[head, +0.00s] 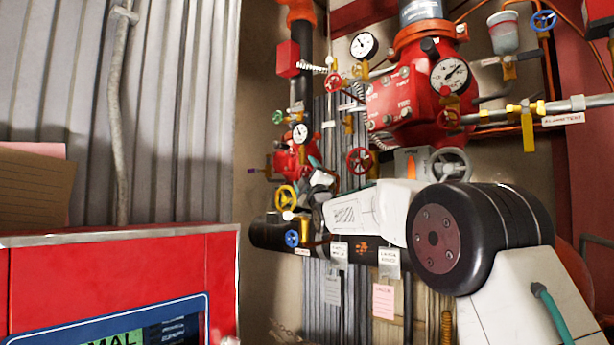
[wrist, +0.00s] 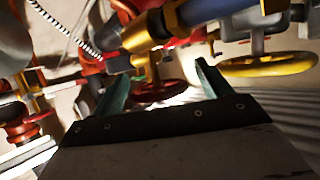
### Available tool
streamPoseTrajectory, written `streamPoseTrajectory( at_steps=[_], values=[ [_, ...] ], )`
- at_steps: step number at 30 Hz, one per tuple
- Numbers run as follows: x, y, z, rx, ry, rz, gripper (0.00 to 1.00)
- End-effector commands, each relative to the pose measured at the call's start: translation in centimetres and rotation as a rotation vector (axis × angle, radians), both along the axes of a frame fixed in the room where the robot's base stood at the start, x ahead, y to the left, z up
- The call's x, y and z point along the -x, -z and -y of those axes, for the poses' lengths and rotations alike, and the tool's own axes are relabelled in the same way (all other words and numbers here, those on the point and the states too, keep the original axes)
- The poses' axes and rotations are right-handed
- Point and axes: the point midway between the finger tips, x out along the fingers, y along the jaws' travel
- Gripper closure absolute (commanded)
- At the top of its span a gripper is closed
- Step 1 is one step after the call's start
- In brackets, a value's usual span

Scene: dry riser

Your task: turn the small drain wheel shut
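My gripper (wrist: 158,78) is open in the wrist view, with its two green fingers apart and nothing held. A small red wheel (wrist: 160,92) shows between the fingers, seemingly beyond their tips; I cannot tell the exact gap. A larger yellow wheel (wrist: 270,66) is right of the right finger. In the head view my gripper (head: 318,170) is small, among the pipes and partly hidden by my arm. A yellow wheel (head: 286,197) and a blue wheel (head: 292,238) are below left of it. No readable label shows which wheel is the drain wheel.
A red valve body (head: 400,100) with gauges stands above my arm, with another red wheel (head: 359,160) nearby. A dark horizontal pipe (head: 270,233) with hanging tags runs below. A red cabinet (head: 120,285) fills the lower left. A coiled line (wrist: 62,25) crosses the wrist view's upper left.

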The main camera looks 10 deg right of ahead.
Motion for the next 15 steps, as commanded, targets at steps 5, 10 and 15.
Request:
streamPoseTrajectory(
  at_steps=[5,10,15],
  values=[
    [0.1,0.0,0.0,0.000,0.000,0.001,0.23],
    [1.4,0.9,0.2,0.000,0.000,0.000,0.23],
    [3.7,2.6,0.5,0.000,0.001,-0.001,0.23]
  ],
)
